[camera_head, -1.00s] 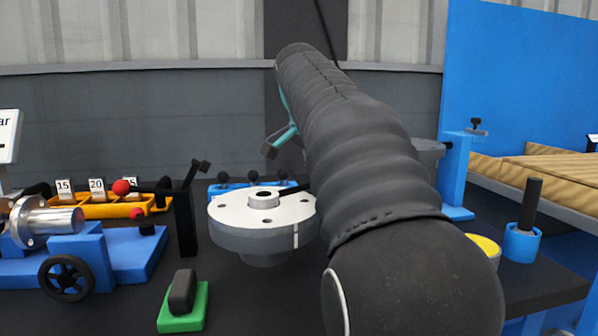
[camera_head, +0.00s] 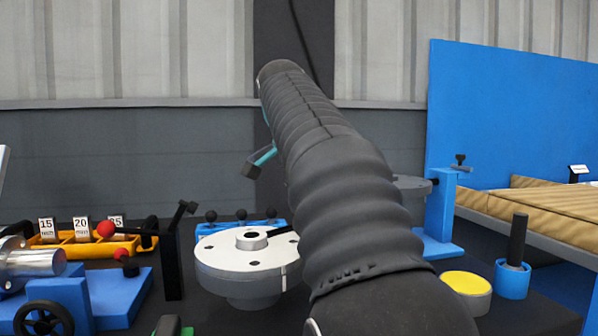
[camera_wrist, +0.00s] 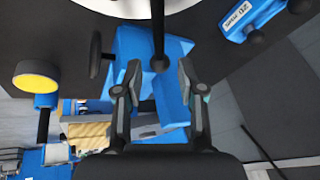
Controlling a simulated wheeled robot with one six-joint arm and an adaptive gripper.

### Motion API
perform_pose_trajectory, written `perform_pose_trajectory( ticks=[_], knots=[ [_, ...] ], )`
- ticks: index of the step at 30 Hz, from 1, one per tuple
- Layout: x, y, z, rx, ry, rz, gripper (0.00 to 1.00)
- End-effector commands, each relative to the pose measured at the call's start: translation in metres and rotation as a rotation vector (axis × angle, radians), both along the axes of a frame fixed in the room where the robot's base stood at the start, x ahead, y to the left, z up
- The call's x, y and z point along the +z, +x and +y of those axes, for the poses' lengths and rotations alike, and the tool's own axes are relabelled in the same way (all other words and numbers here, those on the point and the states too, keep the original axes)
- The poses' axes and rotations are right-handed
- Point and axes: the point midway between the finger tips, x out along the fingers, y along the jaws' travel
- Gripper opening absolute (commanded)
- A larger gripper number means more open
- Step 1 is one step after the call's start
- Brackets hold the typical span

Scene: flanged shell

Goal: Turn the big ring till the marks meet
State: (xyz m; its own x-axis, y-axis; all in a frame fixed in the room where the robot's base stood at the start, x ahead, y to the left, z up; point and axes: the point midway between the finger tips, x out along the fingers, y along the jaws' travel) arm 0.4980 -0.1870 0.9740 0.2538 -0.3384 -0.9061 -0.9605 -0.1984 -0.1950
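The big ring is a thick white-topped disc (camera_head: 240,262) on a short stem, with a grey hub, dark holes and a thin pale mark on its side rim. My arm covers its right part, so a matching mark cannot be made out. A dark rod runs right from the hub behind my arm. In the wrist view only the ring's pale edge (camera_wrist: 130,8) shows at the top. A black rod with a rounded end (camera_wrist: 158,35) comes down from there toward my fingertips. My gripper (camera_wrist: 160,72) is open, its fingers apart; nothing is clearly between them.
A blue stand (camera_head: 440,215) with a dark arm stands right of the ring. A yellow-topped cylinder (camera_head: 467,284) and a blue cup with a black peg (camera_head: 513,275) are at the right. A yellow tray (camera_head: 85,246) and black post (camera_head: 173,262) are at left.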

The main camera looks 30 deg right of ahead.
Motion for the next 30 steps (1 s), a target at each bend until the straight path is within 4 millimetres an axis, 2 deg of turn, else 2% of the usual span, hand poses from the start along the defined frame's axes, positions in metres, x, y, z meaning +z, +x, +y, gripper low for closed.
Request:
perform_pose_trajectory(
  ticks=[4, 12, 18, 30],
  knots=[
    [0.026, -0.007, 0.01, 0.003, -0.001, -0.004, 0.39],
    [0.057, -0.016, 0.021, 0.001, -0.001, -0.001, 0.39],
    [0.067, -0.02, 0.025, 0.001, 0.0, 0.0, 0.39],
    [0.069, -0.021, 0.026, 0.0, 0.0, 0.0, 0.39]
  ],
)
